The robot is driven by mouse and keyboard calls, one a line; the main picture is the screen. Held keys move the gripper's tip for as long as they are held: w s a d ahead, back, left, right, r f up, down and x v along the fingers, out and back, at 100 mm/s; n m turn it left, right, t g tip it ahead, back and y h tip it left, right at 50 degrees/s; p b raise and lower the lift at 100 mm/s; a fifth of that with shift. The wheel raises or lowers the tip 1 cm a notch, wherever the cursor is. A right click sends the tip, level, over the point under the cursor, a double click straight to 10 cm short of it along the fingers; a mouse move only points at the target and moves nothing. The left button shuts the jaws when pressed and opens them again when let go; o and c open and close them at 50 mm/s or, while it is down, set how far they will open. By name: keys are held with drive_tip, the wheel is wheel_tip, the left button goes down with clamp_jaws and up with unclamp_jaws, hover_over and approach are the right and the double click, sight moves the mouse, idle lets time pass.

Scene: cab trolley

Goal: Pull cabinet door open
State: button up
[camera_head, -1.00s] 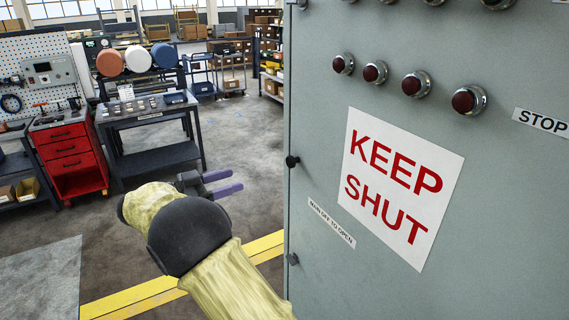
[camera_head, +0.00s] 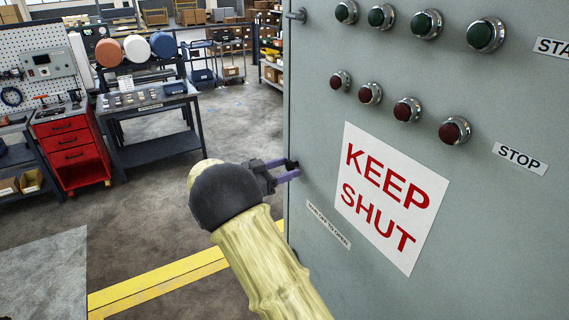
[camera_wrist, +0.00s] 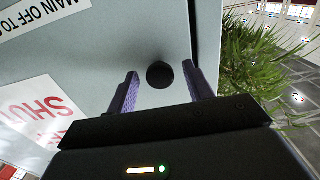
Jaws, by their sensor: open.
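The grey-green cabinet door (camera_head: 330,270) fills the right of the head view and looks closed. It bears a white "KEEP SHUT" sign (camera_head: 390,195). A small round black knob (camera_head: 291,164) sits near the door's left edge. In the wrist view the knob (camera_wrist: 160,75) lies between my gripper's two purple fingers, apart from both. My gripper (camera_head: 286,170) is open at the knob in the head view. The fingers in the wrist view (camera_wrist: 162,90) reach up toward the door face, one on each side of the knob. How deep the knob sits between them is hard to tell.
Green and red buttons (camera_head: 426,24) line the upper door. A red drawer cart (camera_head: 75,150) and a dark workbench (camera_head: 150,125) stand at the left. In the wrist view, a green plant (camera_wrist: 250,60) is beyond the door's edge.

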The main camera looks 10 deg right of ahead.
drive_tip(key=shift+d, duration=0.15)
clamp_jaws()
